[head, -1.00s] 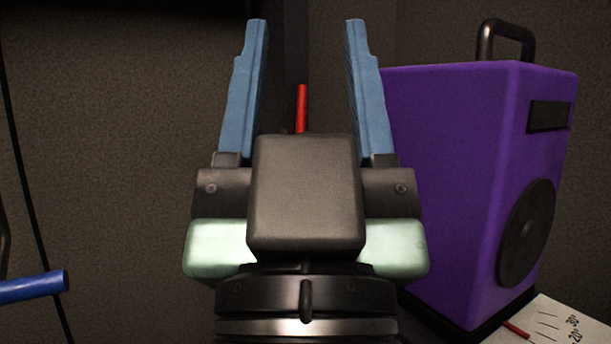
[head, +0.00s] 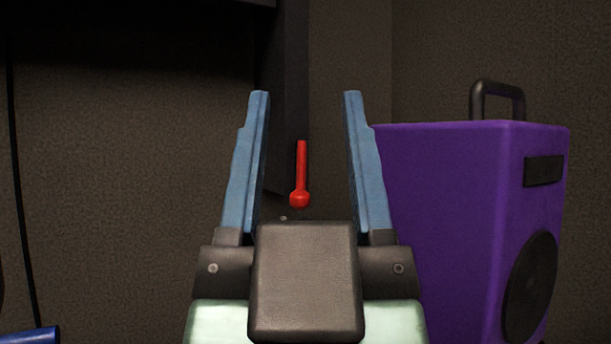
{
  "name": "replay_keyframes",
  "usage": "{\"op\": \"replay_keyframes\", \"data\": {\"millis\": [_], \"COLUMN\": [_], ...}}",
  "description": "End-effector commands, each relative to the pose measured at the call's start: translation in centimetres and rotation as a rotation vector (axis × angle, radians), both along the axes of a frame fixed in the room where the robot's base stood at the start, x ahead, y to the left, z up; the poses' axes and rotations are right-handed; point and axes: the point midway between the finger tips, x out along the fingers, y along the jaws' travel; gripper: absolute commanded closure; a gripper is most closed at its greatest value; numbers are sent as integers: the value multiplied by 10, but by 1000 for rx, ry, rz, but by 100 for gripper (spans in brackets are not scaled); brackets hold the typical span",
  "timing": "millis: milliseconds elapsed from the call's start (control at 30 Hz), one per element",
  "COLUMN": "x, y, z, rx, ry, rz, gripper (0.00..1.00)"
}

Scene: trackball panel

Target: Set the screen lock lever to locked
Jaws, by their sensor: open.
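A red lever (head: 300,178) stands upright, with a thin shaft and a thicker rounded knob at its lower end. The area below the lever's knob is hidden by the gripper body. No lock marking is visible.
A purple box (head: 440,220) with a black handle and a round black disc stands close to the right finger. A blue rod (head: 30,335) shows at the lower left, near a hanging black cable (head: 22,190). A dark overhang (head: 140,15) crosses the upper left.

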Motion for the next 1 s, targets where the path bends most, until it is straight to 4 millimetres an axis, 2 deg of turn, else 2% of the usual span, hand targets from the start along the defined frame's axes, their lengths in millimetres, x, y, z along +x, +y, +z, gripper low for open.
{"op": "replay_keyframes", "data": {"millis": [367, 433, 500, 733, 1000], "x": [0, 0, 3, 30, 57], "y": [0, 0, 0, -1, -5], "z": [0, 0, 2, 12, 2], "rx": [0, 0, -2, -21, -37], "ry": [0, 1, 12, 148, 370], "rz": [0, 0, 1, 13, 44], "gripper": [43, 54, 55, 55, 55]}}
